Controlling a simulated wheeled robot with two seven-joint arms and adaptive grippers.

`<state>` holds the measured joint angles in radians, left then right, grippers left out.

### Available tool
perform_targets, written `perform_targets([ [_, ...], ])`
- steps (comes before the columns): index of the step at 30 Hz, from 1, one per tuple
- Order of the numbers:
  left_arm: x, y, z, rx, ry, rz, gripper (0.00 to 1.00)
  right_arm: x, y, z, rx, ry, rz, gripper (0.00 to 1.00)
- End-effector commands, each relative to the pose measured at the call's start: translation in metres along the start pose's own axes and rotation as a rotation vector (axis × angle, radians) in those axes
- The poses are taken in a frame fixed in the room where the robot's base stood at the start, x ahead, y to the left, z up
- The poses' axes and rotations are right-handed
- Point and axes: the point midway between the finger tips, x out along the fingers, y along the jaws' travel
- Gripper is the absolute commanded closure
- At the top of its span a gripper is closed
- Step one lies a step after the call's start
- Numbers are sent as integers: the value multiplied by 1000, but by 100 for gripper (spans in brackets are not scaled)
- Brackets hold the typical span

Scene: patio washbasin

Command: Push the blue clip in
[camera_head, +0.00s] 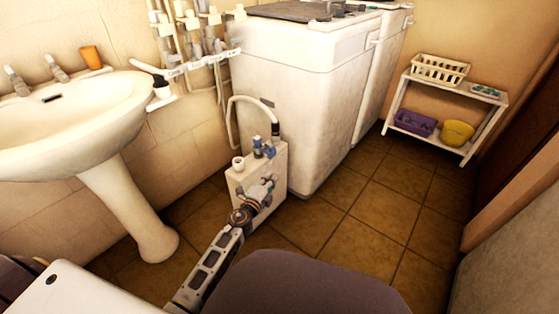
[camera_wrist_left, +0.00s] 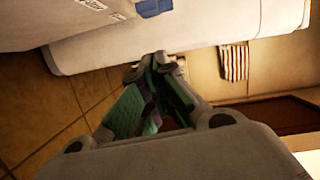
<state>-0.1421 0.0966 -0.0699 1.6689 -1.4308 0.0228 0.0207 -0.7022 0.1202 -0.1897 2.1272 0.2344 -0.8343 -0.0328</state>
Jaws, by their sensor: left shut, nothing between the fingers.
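The blue clip (camera_head: 263,147) is on top of a pale upright box (camera_head: 280,165) on the floor, below the curved hose. A blue piece that looks like the same clip shows at the top edge of the left wrist view (camera_wrist_left: 150,8). My left gripper (camera_head: 268,184) is in front of the box, below the clip in the picture. Its fingertips meet in the left wrist view (camera_wrist_left: 155,60), shut and empty, apart from the blue piece. The gripper hides part of the box's front. Whether it touches the box, I cannot tell. My right gripper is not in view.
A white washbasin (camera_head: 75,115) on a pedestal stands at the left. White appliances (camera_head: 310,90) stand behind the box. A white shelf (camera_head: 490,125) at the right holds a basket (camera_head: 440,70) and purple and yellow tubs. The tiled floor at the right is clear.

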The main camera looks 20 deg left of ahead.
Motion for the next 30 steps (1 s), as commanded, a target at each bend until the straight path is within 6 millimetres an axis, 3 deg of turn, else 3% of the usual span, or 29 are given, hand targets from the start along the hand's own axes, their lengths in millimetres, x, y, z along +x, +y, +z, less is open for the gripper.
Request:
perform_targets([
  [9, 5, -17, -5, 75, 22, -47, 100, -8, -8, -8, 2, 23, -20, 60],
  [30, 3, -18, -10, 76, 21, -49, 100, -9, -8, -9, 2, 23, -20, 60],
])
